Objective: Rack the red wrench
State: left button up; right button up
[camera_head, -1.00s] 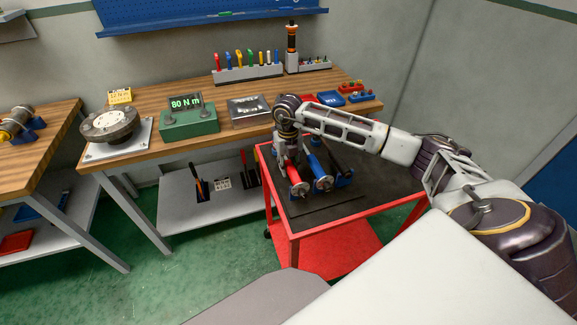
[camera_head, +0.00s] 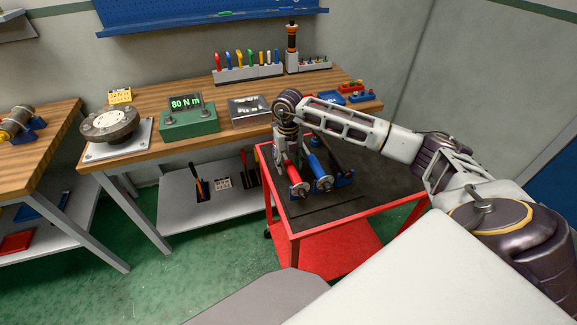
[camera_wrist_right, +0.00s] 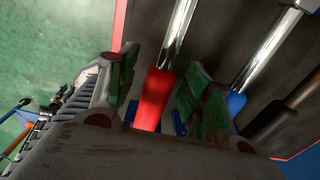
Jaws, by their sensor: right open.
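The red wrench (camera_head: 291,172) lies on the cart beside a blue wrench (camera_head: 319,166) and a dark one (camera_head: 337,163), with their near ends at a blue holder (camera_head: 343,181). My right gripper (camera_head: 287,156) is over the red wrench, pointing down. In the right wrist view the open fingers (camera_wrist_right: 157,93) stand on either side of the red handle (camera_wrist_right: 154,98), with a gap visible on each side. The wrench's chrome shaft (camera_wrist_right: 177,38) runs away between the fingers. Part of the red wrench is hidden by the gripper in the head view. My left gripper is not in view.
The red cart (camera_head: 358,216) has a dark mat and free room at right. Behind it, the wooden bench (camera_head: 150,95) carries a green 80 N m display (camera_head: 189,119), a metal box (camera_head: 249,110) and a tool rack (camera_head: 248,73).

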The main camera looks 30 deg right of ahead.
jog(key=shift+w+r, duration=0.1)
jog(key=shift+r, duration=3)
